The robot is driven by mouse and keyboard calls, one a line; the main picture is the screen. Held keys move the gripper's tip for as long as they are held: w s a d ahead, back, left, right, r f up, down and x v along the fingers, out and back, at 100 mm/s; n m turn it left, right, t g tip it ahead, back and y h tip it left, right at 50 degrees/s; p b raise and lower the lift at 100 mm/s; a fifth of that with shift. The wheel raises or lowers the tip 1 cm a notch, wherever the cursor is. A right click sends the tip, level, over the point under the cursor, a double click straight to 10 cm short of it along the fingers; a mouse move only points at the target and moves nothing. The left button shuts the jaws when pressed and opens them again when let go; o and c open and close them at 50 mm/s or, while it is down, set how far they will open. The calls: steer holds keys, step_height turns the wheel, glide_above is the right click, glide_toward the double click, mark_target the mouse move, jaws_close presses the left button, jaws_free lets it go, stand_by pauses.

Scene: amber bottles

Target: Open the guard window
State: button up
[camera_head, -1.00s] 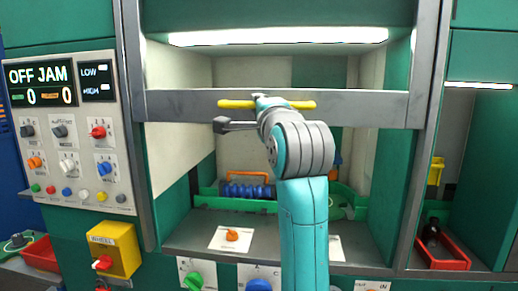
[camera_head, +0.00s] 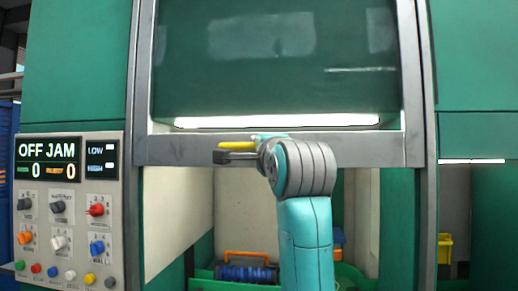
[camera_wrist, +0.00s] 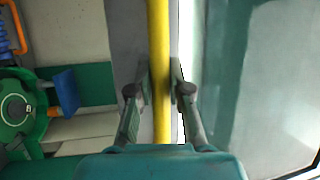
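The guard window (camera_head: 270,70) is a dark, reflective panel with a grey frame, standing in the upper part of the machine opening. Its bottom rail (camera_head: 375,148) lies just below the bright light strip, and the opening under it is uncovered. A yellow bar handle (camera_head: 238,145) runs along the rail, its right part hidden behind my arm. The handle also crosses the wrist view from top to bottom (camera_wrist: 158,35). My gripper (camera_wrist: 159,75) has one finger on each side of the handle, close against it, and appears shut on it.
Below the rail, a green tray (camera_head: 210,283) with a blue ribbed part (camera_head: 247,273) and an orange handle stands inside. A control panel (camera_head: 68,210) reading OFF JAM is at left. A yellow container (camera_head: 444,247) stands in the bay at right.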

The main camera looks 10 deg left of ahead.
steer(key=o, duration=0.3)
steer(key=shift+o, duration=0.2)
steer(key=v, duration=1.2)
steer(key=shift+f, duration=0.1)
